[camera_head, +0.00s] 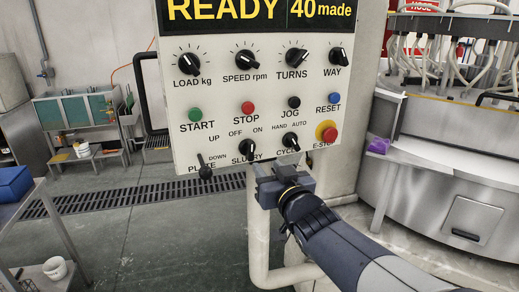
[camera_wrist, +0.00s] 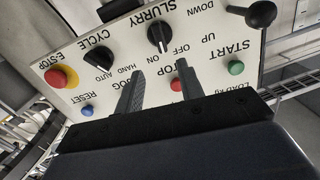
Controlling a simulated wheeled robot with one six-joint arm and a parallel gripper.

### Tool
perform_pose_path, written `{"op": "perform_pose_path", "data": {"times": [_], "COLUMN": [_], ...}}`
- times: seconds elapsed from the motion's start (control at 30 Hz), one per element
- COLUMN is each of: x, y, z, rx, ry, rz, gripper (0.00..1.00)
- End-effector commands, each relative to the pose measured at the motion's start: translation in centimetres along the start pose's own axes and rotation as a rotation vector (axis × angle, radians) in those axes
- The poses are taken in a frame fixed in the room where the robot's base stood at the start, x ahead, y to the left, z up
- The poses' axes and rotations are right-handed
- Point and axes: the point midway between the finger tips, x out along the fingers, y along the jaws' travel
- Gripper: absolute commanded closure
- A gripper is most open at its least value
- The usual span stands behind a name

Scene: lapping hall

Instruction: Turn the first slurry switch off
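The slurry switch (camera_head: 246,150) is a black rotary knob with a white pointer line, low on the white control panel (camera_head: 219,107). Its labels are OFF at the upper left and ON at the upper right. In the wrist view the knob (camera_wrist: 160,36) appears upside down, with its white line towards the OFF and ON labels; I cannot tell surely which it marks. My gripper (camera_head: 268,181) is just below and right of the knob in the head view. In the wrist view my gripper (camera_wrist: 160,68) has its fingers apart, with nothing between them, and the knob lies beyond the tips.
The cycle switch (camera_head: 290,142) is close on the right, with the red emergency stop (camera_head: 327,132) beyond it. The plate lever (camera_head: 204,169) sticks out at the left. The stop button (camera_head: 247,107) is above. A steel machine (camera_head: 450,150) stands at the right.

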Motion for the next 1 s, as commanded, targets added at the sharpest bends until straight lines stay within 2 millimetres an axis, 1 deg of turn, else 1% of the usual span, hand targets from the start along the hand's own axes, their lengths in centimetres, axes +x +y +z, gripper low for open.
{"op": "perform_pose_path", "data": {"times": [0.17,0.27,0.5,0.7,0.83,1.0], "x": [1.2,2.5,6.3,9.1,10.2,10.8], "y": [-0.2,-0.2,-0.2,-0.2,-0.2,-0.2], "z": [-0.3,-0.2,-0.3,-0.3,-0.3,-0.3], "rx": [-0.002,-0.002,-0.001,-0.002,-0.002,-0.002], "ry": [0.010,0.008,0.007,0.008,0.008,0.008], "rz": [-0.010,-0.009,-0.007,-0.007,-0.007,-0.006], "gripper": [0.64,0.64,0.64,0.64,0.64,0.64]}}
